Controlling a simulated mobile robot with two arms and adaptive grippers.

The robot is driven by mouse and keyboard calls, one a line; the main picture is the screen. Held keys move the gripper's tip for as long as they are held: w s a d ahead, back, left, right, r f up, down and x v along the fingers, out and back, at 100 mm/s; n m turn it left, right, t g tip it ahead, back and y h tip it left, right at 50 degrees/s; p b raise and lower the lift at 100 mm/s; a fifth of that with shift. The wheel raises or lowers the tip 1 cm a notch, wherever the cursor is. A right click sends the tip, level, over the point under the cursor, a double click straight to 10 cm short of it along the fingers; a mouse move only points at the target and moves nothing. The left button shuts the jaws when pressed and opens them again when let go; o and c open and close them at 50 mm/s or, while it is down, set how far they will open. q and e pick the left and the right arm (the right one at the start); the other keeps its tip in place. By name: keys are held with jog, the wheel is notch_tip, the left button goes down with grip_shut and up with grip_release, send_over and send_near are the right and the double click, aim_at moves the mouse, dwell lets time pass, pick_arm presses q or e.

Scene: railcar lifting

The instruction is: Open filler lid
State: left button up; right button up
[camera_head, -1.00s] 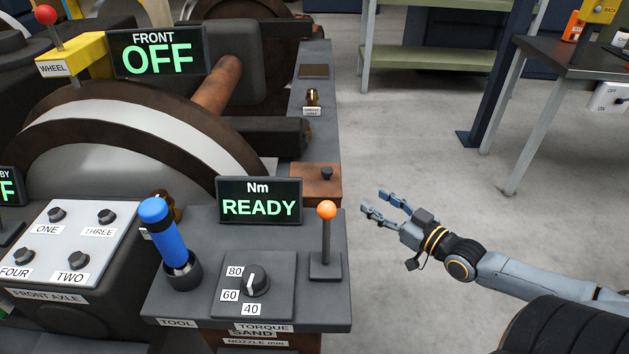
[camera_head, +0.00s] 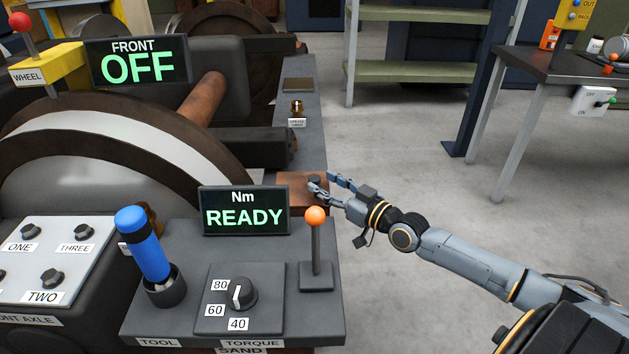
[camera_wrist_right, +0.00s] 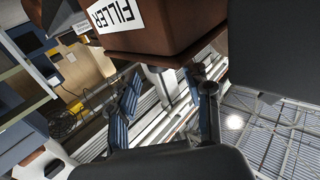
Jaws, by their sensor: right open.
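The filler is a rust-brown box (camera_head: 296,190) with a flat top lid and a small dark knob, at the right edge of the grey bench in the head view. The lid looks closed. In the right wrist view the brown box (camera_wrist_right: 160,35) carries a white FILLER label (camera_wrist_right: 115,14). My right gripper (camera_head: 323,182) is open at the right end of the lid, by the knob, which the fingers partly cover. In the wrist view the gripper (camera_wrist_right: 163,80) has its fingers apart near the box's edge. I cannot tell whether it touches. My left gripper is out of view.
An orange-knobbed lever (camera_head: 316,245), the READY display (camera_head: 244,210) and a blue tool (camera_head: 142,245) stand in front of the filler. A brown-rimmed wheel (camera_head: 120,130) is to the left. Floor to the right is free up to a dark table (camera_head: 545,66).

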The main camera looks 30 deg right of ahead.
aim_at(319, 181)
jog(key=shift+x, duration=2)
grip_shut()
